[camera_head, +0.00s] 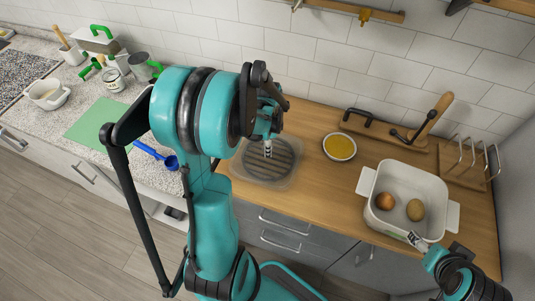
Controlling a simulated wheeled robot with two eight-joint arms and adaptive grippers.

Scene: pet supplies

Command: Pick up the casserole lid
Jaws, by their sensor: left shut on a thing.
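The white casserole (442,194) stands open to the right, with a brown onion (385,201) and a potato-like item (415,210) inside. My right gripper (416,240) is at the casserole's near side; its opening is too small to tell.
A yellow-filled bowl (340,147) sits between lid and casserole. A wooden rack (466,165) stands behind the casserole. A blue ladle (157,155), green mat (95,125) and small white pot (47,94) are on the left stone counter. Tiled wall closes the back.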

